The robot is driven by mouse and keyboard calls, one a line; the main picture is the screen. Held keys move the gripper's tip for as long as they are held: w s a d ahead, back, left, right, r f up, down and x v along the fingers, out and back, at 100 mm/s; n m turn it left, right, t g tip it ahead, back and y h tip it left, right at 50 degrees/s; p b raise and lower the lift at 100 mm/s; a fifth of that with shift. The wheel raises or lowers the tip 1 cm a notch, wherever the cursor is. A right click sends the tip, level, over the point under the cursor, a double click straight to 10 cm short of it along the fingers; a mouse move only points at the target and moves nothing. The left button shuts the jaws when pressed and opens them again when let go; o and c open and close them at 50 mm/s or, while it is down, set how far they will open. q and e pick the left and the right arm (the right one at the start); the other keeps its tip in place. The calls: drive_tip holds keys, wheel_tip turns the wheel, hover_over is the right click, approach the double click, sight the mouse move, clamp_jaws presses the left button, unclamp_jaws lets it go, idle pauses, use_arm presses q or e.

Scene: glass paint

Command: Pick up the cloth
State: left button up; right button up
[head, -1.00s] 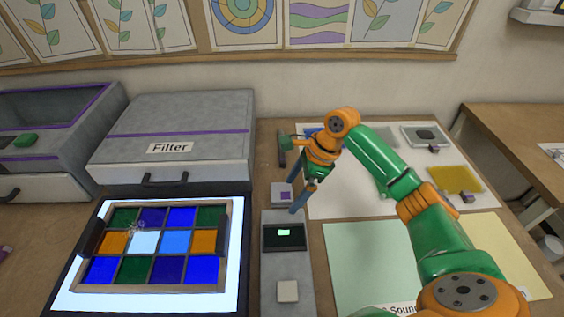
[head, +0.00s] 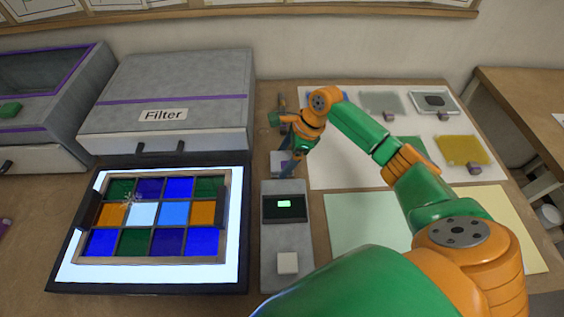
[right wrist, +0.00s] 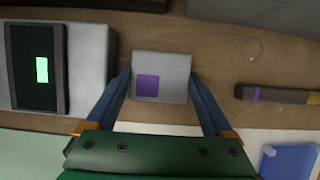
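The cloth is a small folded grey square with a purple patch. It lies on the wooden table just beyond the grey device, and in the right wrist view the cloth (right wrist: 172,66) sits between my fingers. In the head view the cloth (head: 277,164) is partly hidden by my fingers. My right gripper (head: 287,168) is open, with its blue fingers on either side of the cloth; the right wrist view shows the gripper (right wrist: 160,82) too. I cannot tell whether the fingers touch it. My left gripper is not in view.
A grey device (head: 287,240) with a green-lit screen stands close to the cloth. A lit panel (head: 70,270) holding a framed coloured glass grid is at left. The filter box (head: 170,100) stands behind it. A pen-like tool (right wrist: 278,95) lies beside the cloth. Glass samples lie on a white sheet (head: 340,170).

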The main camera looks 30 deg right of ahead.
drive_tip(key=c, duration=0.8)
drive_tip(key=shift+o, duration=0.2)
drive_tip(key=shift+w+r, duration=0.1)
drive_tip(key=shift+r, duration=0.05)
wheel_tip(320, 180, up, 2)
drive_tip(key=shift+r, duration=0.25)
drive_tip(key=s+a+r, duration=0.3)
drive_tip(key=s+r, duration=0.7)
drive_tip(key=s, duration=0.3)
drive_tip(key=shift+s+a+r, duration=0.15)
drive_tip(key=shift+s, duration=0.2)
